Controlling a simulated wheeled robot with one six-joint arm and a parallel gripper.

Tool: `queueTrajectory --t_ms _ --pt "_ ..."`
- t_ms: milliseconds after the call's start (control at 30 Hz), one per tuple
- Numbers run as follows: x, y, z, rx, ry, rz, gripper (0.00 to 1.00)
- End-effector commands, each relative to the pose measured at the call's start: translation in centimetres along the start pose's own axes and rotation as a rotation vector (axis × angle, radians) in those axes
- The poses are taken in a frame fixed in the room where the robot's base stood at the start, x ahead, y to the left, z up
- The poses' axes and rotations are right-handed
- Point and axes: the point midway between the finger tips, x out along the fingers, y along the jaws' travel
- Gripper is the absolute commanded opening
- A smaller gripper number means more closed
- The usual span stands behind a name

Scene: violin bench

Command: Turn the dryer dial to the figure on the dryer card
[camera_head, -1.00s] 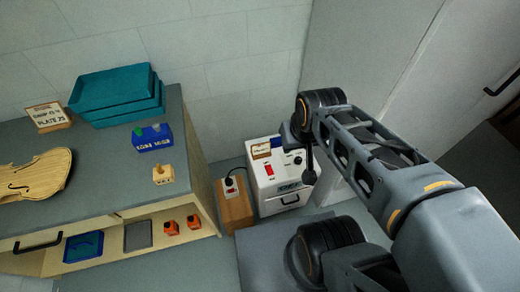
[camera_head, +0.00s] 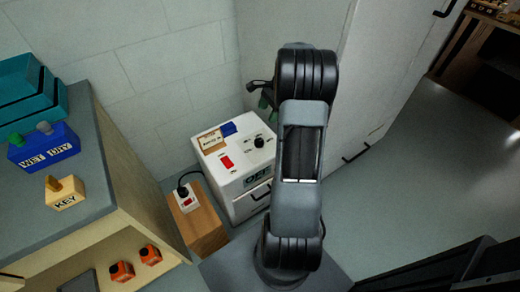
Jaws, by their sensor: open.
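The dryer (camera_head: 212,167) is a white box on the floor by the wall, with a label reading OFF (camera_head: 258,177) on its front. On its top are a black round dial (camera_head: 259,142), a red switch (camera_head: 227,161) and the small dryer card (camera_head: 212,139) in a brown frame, its writing too small to read. My gripper (camera_head: 264,96) is above and behind the dial, apart from it, partly hidden by my arm. It is open and I see nothing in it. My arm covers the dryer's right side.
A plug in a socket (camera_head: 186,198) is on a wooden block (camera_head: 207,228) left of the dryer. The bench (camera_head: 105,165) holds teal trays (camera_head: 28,95), a blue WET/DRY holder (camera_head: 44,148) and a KEY block (camera_head: 65,192).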

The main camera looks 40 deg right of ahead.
Motion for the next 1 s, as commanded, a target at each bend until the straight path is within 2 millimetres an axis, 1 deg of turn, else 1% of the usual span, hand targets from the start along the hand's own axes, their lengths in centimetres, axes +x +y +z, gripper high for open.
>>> queueTrajectory --t_ms 33,100,200,267,500,700,833,1000 --pt "1.1 0.0 -1.3 0.037 -0.012 -0.001 0.69" --pt "1.8 0.0 -2.1 0.070 -0.022 -0.003 0.69" --pt "3.0 -0.1 -2.6 0.091 -0.029 -0.003 0.69" --pt "3.9 0.0 -2.6 0.094 -0.030 -0.003 0.69" --pt "8.6 0.0 -2.5 0.093 -0.030 -0.002 0.69" --pt "12.1 -0.1 -2.4 0.092 -0.029 -0.002 0.69" --pt "13.6 -0.1 -2.3 0.092 -0.028 -0.003 0.69" --pt "14.9 -0.1 -2.2 0.091 -0.028 -0.003 0.69"
